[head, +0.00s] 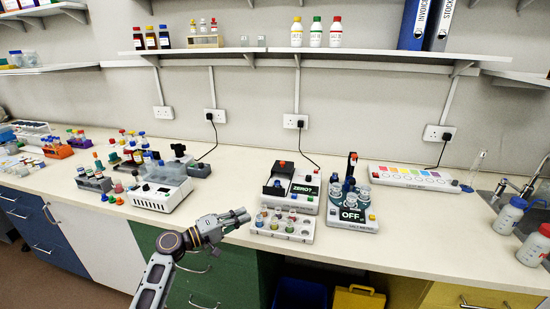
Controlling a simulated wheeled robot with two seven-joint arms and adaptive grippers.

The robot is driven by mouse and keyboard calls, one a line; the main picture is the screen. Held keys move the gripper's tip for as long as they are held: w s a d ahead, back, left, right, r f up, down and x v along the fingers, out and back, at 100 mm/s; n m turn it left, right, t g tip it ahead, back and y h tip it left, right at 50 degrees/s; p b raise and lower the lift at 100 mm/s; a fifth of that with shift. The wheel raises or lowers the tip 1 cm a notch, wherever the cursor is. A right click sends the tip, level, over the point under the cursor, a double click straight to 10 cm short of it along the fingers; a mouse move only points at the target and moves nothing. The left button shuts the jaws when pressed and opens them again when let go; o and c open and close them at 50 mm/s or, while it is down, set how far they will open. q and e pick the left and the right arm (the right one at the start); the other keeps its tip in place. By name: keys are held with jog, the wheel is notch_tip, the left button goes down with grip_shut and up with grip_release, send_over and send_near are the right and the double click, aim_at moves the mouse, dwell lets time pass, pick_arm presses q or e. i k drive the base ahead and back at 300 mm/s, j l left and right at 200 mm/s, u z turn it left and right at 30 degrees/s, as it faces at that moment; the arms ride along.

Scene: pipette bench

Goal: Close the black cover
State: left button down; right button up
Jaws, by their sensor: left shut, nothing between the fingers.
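The black cover (284,168) is on the white device with the "ZERO?" label (306,189). It appears raised at the back of the device's left side, with a red knob near its top, above a dark recess. Its exact tilt is too small to tell. My left gripper (245,214) is shut and empty, over the front edge of the bench. It is left of and in front of the device, apart from the cover. My right gripper is not in view.
A rack of small coloured vials (283,225) stands in front of the device, close to my left gripper. An "OFF" device (351,214) stands to the right. A white instrument (160,192) stands to the left, with bare bench (222,185) between.

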aim_at(280, 166)
jog(key=i, duration=1.15)
